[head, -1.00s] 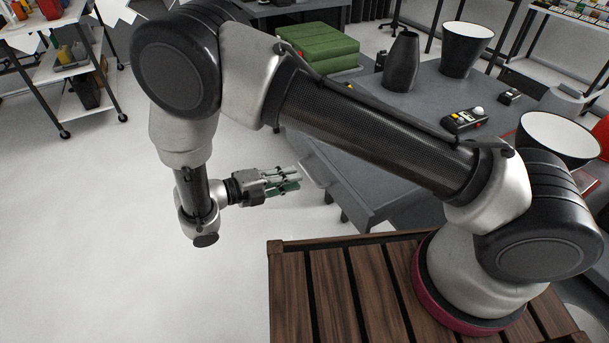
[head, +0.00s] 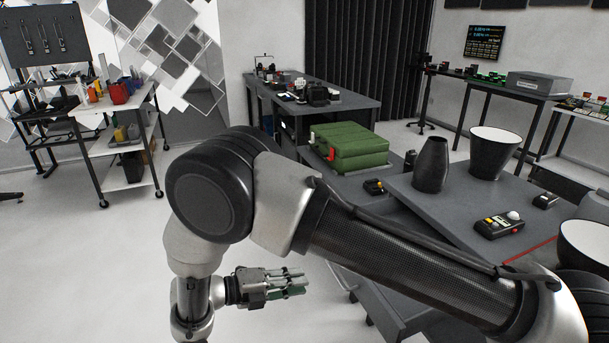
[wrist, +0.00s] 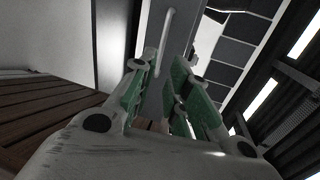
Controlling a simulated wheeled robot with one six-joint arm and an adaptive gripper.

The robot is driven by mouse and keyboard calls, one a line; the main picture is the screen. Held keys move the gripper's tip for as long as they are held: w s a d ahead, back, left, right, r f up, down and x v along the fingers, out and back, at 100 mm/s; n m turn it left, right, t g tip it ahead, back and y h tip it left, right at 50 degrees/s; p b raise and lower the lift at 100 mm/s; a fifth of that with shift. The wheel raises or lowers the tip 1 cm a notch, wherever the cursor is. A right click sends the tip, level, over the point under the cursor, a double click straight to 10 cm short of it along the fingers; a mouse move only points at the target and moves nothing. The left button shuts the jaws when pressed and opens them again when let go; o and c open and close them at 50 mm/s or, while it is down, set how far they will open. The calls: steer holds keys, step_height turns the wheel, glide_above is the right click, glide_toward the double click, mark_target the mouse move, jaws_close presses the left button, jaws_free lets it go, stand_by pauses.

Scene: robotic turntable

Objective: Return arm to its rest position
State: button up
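My arm folds at a large dark elbow in the head view, with its forearm hanging down. My gripper (head: 298,284) is at the lower end, to the left of the grey table's (head: 405,195) near edge, pointing right. It is clear of every object there. Its green-padded fingers also show in the wrist view (wrist: 166,85), apart with an empty gap between them. Nothing is held.
The grey table carries a dark vase (head: 431,165), a white-lined dark pot (head: 493,155) and a button box (head: 499,225). A green case (head: 350,146) lies behind. A tool trolley (head: 125,150) stands at far left. The left floor is clear.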

steer(key=s+d+f+m+g+y, duration=0.1)
steer(key=s+d+m+g, duration=0.3)
steer(key=m, duration=0.6)
steer(key=d+r+m+g+y, duration=0.4)
steer(key=d+r+m+y, duration=0.3)
steer(key=d+r+m, duration=0.65)
steer(key=s+d+r+m+t+y, duration=0.3)
steer(key=s+d+r+m, duration=0.1)
steer(key=d+r+m, duration=0.4)
steer(key=s+d+r+m+t+y, duration=0.3)
steer(key=d+r+m, duration=0.5)
steer(key=d+r, duration=0.4)
steer(key=shift+s+d+t, duration=0.3)
steer(key=shift+s+d, duration=0.2)
steer(key=shift+d, duration=0.7)
